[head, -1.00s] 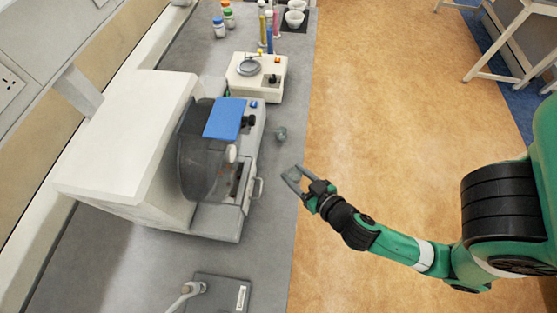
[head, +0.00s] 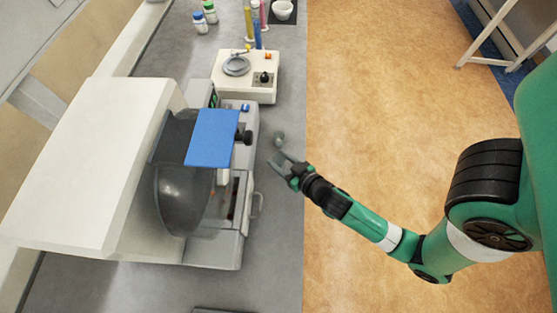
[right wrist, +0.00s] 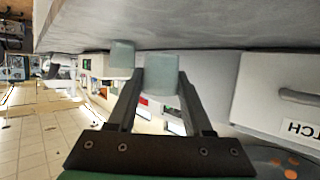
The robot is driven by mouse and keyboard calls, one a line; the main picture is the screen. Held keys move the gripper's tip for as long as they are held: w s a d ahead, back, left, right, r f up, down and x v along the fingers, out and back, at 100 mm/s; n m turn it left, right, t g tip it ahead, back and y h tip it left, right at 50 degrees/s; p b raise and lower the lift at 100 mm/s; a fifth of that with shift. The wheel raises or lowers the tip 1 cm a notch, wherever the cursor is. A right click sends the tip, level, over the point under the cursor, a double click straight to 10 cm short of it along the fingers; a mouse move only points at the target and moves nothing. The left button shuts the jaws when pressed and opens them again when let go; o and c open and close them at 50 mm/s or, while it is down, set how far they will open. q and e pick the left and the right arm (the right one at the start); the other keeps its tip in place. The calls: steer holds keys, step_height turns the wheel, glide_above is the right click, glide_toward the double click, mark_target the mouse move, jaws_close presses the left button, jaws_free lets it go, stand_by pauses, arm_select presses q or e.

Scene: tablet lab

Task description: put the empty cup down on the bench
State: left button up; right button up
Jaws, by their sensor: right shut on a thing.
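My right gripper (head: 280,161) is shut on a small translucent grey-green cup, low over the front strip of the grey bench (head: 275,235). In the right wrist view the held cup (right wrist: 161,72) sits between the two fingers (right wrist: 160,85), with the bench surface (right wrist: 200,28) across the top of the picture. I cannot tell whether the cup touches the bench. A similar cup (head: 279,138) stands on the bench just beyond the gripper; it also shows in the right wrist view (right wrist: 122,55), left of the held one. My left gripper is out of view.
A white machine (head: 85,165) with a blue flap (head: 213,138) and a drawer handle (head: 257,204) stands close to the left. A white device with a round plate (head: 237,66), bottles (head: 205,15) and a white bowl (head: 283,10) are farther back.

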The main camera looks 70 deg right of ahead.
step_height(320, 180, down, 2)
steer(key=shift+s+f, duration=0.1)
steer(key=shift+s+a, duration=0.2)
steer(key=shift+a, duration=0.1)
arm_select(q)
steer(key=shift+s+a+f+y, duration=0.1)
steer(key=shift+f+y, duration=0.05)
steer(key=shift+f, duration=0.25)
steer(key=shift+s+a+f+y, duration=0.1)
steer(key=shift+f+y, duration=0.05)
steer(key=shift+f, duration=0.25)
arm_select(e)
steer(key=shift+w+d, duration=0.1)
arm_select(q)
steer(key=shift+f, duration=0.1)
arm_select(e)
steer(key=o, duration=1)
